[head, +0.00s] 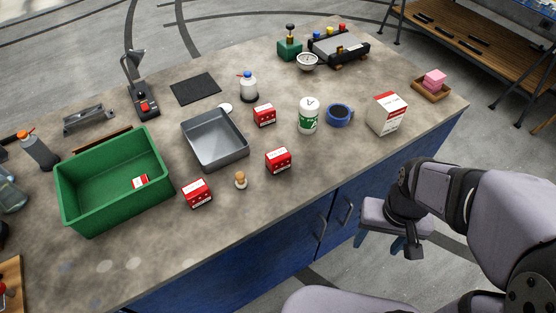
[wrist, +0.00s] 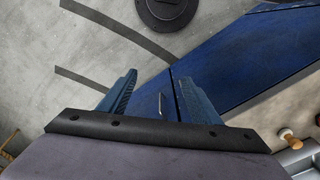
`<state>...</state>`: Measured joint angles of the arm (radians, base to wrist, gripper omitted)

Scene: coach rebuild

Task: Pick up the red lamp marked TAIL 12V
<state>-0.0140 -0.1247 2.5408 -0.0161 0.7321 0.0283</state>
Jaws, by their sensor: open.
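Several red lamps with white labels are in the head view. One lamp (head: 264,115) stands right of the grey tray, one (head: 278,160) is nearer the front edge, and one (head: 197,192) is beside the green crate. A red and white piece (head: 140,182) lies inside the crate. The label writing is too small to read, so I cannot tell which is TAIL 12V. My gripper (head: 381,242) is off the table's front edge, clear of all lamps. In the wrist view my gripper (wrist: 157,90) has its two blue fingers apart, with nothing between them.
The green crate (head: 77,203) and grey tray (head: 188,140) stand on the table. A white-green bottle (head: 309,116), blue mug (head: 339,115) and white-red box (head: 388,114) stand to the right. The front centre is clear.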

